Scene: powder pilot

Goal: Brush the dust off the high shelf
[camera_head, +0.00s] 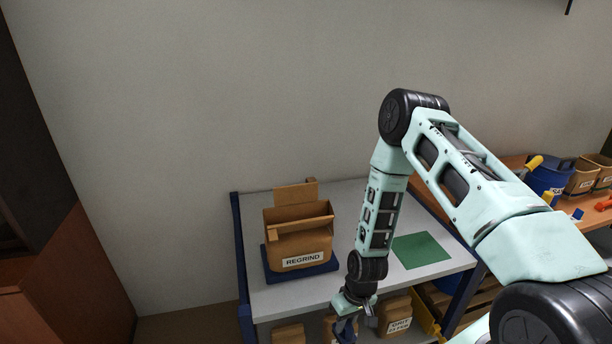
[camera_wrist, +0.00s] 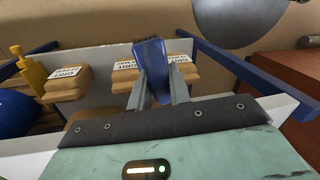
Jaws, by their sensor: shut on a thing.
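My gripper (camera_head: 355,305) hangs in front of the grey-topped rack's near edge, pointing down. In the wrist view my gripper (camera_wrist: 158,90) is shut on a blue handle-like thing (camera_wrist: 152,58). It also shows, dark blue and partly cut off, at the bottom of the head view (camera_head: 345,330). The rack's grey top shelf (camera_head: 285,297) bears a box and a green mat (camera_head: 420,250). I cannot make out any dust on it. Lower down, paper bags stand on a shelf, some labelled GRIT (camera_wrist: 68,82).
An open cardboard box marked REGRIND (camera_head: 300,240) stands on a dark blue base on the rack top. Blue posts (camera_head: 240,270) edge the rack. A wooden bench with a blue tub (camera_head: 548,177) is at right. A large grey rounded thing (camera_wrist: 240,15) shows in the wrist view.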

